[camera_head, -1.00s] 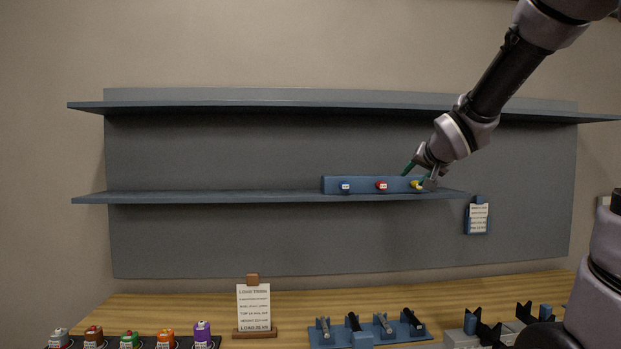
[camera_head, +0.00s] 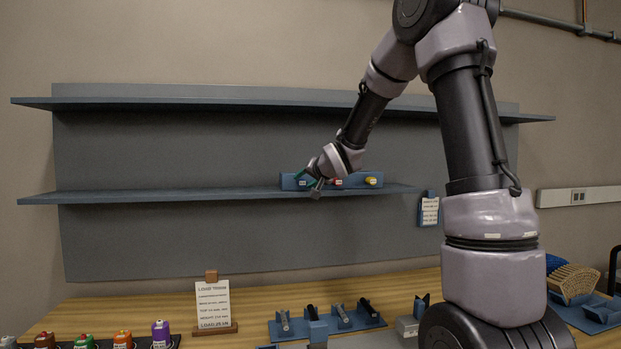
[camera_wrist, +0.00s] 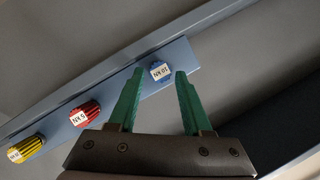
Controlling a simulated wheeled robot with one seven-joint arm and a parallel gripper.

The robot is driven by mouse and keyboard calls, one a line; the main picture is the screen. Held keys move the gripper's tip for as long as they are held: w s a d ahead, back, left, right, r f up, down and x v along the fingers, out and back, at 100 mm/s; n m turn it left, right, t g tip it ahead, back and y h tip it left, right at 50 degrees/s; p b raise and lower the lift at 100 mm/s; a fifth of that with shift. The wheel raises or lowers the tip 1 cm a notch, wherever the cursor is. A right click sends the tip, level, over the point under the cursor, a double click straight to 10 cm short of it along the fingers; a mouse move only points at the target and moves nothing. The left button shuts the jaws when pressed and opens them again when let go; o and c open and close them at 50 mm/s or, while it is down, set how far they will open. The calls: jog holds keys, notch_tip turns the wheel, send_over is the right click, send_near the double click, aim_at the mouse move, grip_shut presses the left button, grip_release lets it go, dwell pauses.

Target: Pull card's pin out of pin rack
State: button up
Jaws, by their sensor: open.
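The pin rack (camera_head: 350,182) is a blue bar on the lower shelf, with three coloured pin heads along its front. The blue pin (camera_wrist: 160,71) has a white label that seems to read 10 kN. The red pin (camera_wrist: 85,114) seems to read 5 kN; the yellow pin (camera_wrist: 26,149) has a label too small to read. My gripper (camera_head: 308,181) is open and empty at the rack's left end. In the wrist view, its green fingertips (camera_wrist: 159,76) appear on either side of the blue head; contact cannot be told.
The upper shelf (camera_head: 200,103) overhangs the lower shelf (camera_head: 150,197). A second card (camera_head: 429,211) hangs on the panel at right. On the table (camera_head: 255,304) are several coloured-top pieces and a blue holder (camera_head: 290,333) with dark bars. The lower shelf's left is clear.

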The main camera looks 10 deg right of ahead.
jog(key=shift+x, duration=0.75)
grip_shut()
